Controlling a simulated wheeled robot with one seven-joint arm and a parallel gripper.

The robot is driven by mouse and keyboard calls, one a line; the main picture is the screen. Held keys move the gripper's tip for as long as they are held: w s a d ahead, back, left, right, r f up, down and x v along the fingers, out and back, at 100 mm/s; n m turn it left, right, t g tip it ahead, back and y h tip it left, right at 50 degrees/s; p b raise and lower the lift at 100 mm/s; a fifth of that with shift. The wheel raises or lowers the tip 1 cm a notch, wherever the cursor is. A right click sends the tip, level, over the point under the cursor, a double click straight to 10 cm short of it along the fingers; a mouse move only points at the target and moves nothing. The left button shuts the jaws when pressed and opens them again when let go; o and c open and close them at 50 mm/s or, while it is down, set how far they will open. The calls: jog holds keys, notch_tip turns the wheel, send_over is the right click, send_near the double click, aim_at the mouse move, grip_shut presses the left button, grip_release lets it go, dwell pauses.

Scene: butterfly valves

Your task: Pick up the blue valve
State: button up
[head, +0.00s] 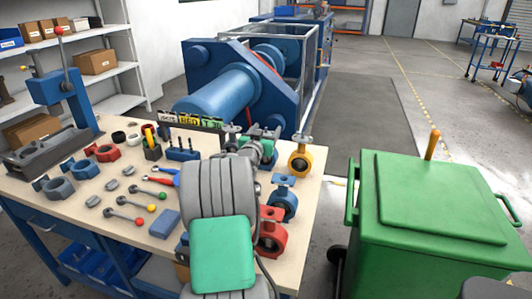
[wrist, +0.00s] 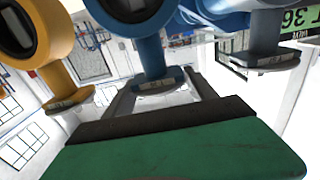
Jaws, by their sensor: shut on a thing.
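In the wrist view my gripper (wrist: 160,98) is shut on a blue valve (wrist: 150,52), with the valve's flat end plate between the fingers. Its dark round opening shows at the top of that view. A yellow valve (wrist: 38,48) is close by on the left, and a second blue valve (wrist: 262,25) is on the right. In the head view a blue valve (head: 283,203) stands on the table right of my arm, which hides much around it. I cannot tell there whether it is the held one, or whether the held valve is clear of the table.
The table (head: 120,240) also bears a yellow valve (head: 300,158), a red valve (head: 270,238), loose rings, levers and a small blue block (head: 165,223). A press (head: 62,92) stands at left. A green bin (head: 435,210) is on the right, with open floor behind it.

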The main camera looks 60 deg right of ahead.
grip_shut()
jog(key=shift+r, duration=0.25)
jog(key=shift+r, duration=0.1)
